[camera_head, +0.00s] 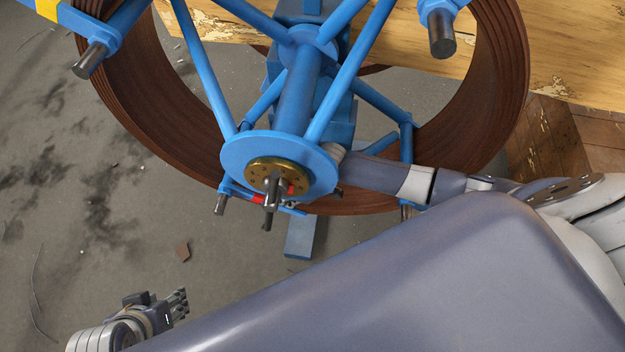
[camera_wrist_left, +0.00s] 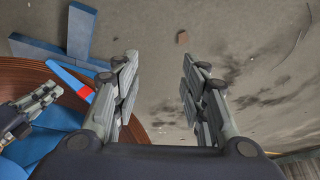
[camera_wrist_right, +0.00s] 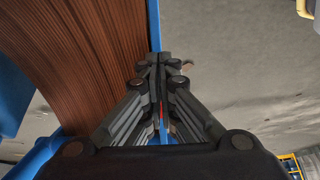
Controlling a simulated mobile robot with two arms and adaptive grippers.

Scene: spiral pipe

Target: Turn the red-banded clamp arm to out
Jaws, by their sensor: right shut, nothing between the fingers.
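The blue clamp arm with the red band (camera_head: 258,198) lies low behind the hub disc (camera_head: 235,150), partly hidden. It also shows in the left wrist view, where its red band (camera_wrist_left: 87,91) is left of my left gripper. My right gripper (camera_wrist_right: 160,60) is shut and empty beside the brown coil; a sliver of red shows behind its fingers. My left gripper (camera_wrist_left: 160,64) is open and empty over the floor, and shows low at the left in the head view (camera_head: 182,303).
The brown pipe coil (camera_head: 470,130) surrounds the blue spokes and hub. Pegs (camera_head: 90,60) stick out at its rim, and a yellow band (camera_head: 46,9) marks another blue arm. A wooden board (camera_head: 575,60) lies at upper right. The floor at left is mostly clear.

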